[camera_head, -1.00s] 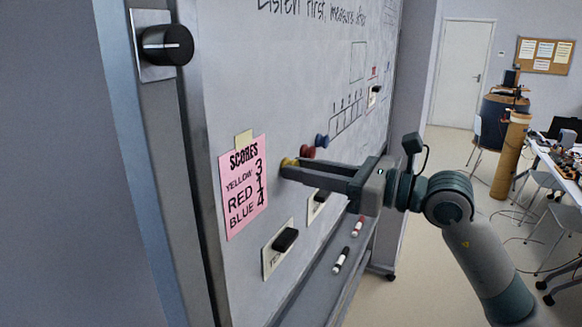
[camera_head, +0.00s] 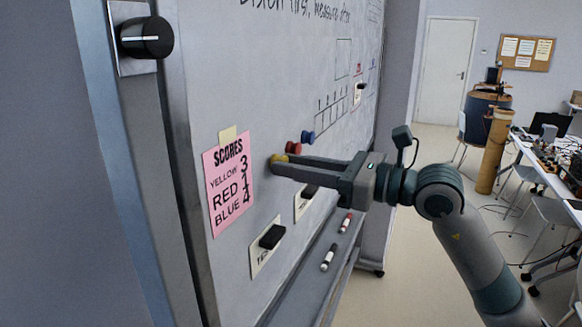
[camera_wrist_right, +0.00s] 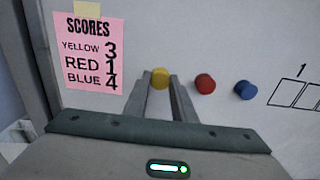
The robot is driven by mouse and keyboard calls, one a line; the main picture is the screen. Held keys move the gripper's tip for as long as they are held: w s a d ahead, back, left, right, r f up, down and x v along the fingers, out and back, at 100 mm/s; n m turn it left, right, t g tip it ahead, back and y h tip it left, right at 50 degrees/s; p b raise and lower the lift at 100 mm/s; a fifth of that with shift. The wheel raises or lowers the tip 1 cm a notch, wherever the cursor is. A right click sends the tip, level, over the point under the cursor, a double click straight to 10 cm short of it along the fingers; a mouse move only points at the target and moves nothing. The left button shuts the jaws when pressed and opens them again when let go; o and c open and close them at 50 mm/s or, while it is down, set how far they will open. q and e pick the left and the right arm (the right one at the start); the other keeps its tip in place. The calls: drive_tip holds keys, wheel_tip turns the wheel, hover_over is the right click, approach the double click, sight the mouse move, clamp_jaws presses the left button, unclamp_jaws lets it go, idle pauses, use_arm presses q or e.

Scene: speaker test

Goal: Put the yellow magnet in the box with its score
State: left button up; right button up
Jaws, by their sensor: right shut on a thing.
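The yellow magnet (camera_head: 279,158) is on the whiteboard (camera_head: 225,85), right of the pink scores note (camera_head: 229,184). The note reads yellow 3, red 1, blue 4. My right gripper (camera_head: 277,165) reaches in from the right and is shut on the yellow magnet, which also shows between its fingertips in the right wrist view (camera_wrist_right: 160,78). A row of drawn boxes (camera_head: 345,111) with small numbers is farther along the board; a box under a 1 (camera_wrist_right: 288,94) shows at the right of the wrist view. My left gripper is not in view.
A red magnet (camera_wrist_right: 205,84) and a blue magnet (camera_wrist_right: 245,90) sit right of the yellow one. Black blocks on cards (camera_head: 272,237) are lower on the board, above a tray (camera_head: 300,293) with markers. A black knob (camera_head: 147,37) is at the left.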

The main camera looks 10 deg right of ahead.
drive_tip(key=shift+s+d, duration=0.2)
drive_tip(key=shift+d, duration=0.1)
drive_tip(key=shift+s+d, duration=0.1)
drive_tip(key=shift+s+d+b, duration=0.25)
drive_tip(key=shift+d+b, duration=0.15)
drive_tip(key=shift+b+v, duration=1.05)
drive_tip(key=shift+v, duration=1.15)
drive_tip(key=shift+f, duration=0.1)
drive_tip(key=s+d+f, duration=0.1)
drive_tip(key=s+f, duration=0.1)
drive_tip(key=f, duration=0.9)
drive_tip(key=s+d+f+b, duration=0.1)
drive_tip(key=s+d+f, duration=0.1)
drive_tip(key=f, duration=1)
drive_tip(key=s+d+f+b, duration=0.1)
drive_tip(key=s+f, duration=0.2)
drive_tip(key=f, duration=0.8)
drive_tip(key=shift+s+d+f+t, duration=0.2)
drive_tip(key=shift+s+d+t, duration=0.1)
drive_tip(key=shift+d, duration=0.1)
